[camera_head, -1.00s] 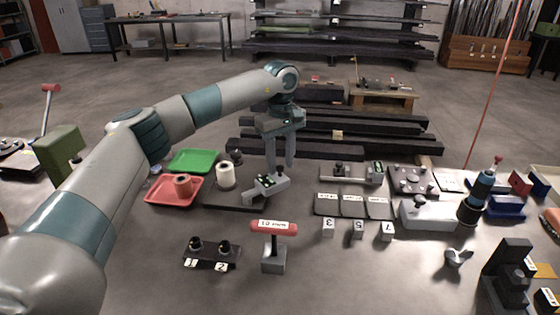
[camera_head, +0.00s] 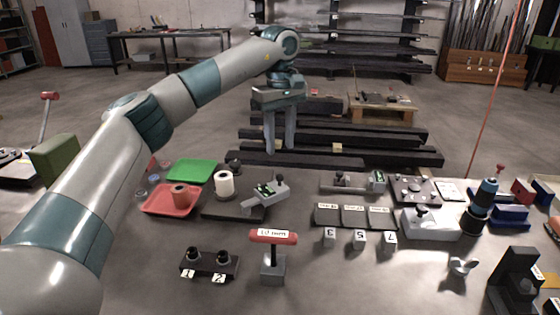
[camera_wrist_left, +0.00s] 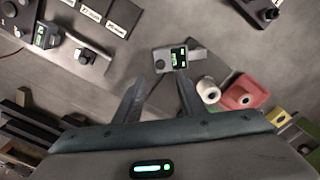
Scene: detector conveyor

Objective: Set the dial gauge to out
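What looks like the dial gauge (camera_head: 266,190) is a light grey device with a small green-lit face and a dark knob at its right end. It sits at the right part of a dark plate (camera_head: 225,209). It also shows in the left wrist view (camera_wrist_left: 178,58), beyond the fingertips. My left gripper (camera_head: 279,150) is above and behind it, fingers pointing down, apart and empty. The wrist view also shows the two fingers (camera_wrist_left: 160,88) spread with bare table between them. I cannot read the gauge's setting. My right gripper is not in view.
A white roll (camera_head: 224,184) stands on the same plate, left of the gauge. A red tray (camera_head: 153,206) and green tray (camera_head: 192,171) lie further left. A red-handled 10 mm tool (camera_head: 273,237) stands in front. Another device with a green display (camera_head: 378,179) is to the right.

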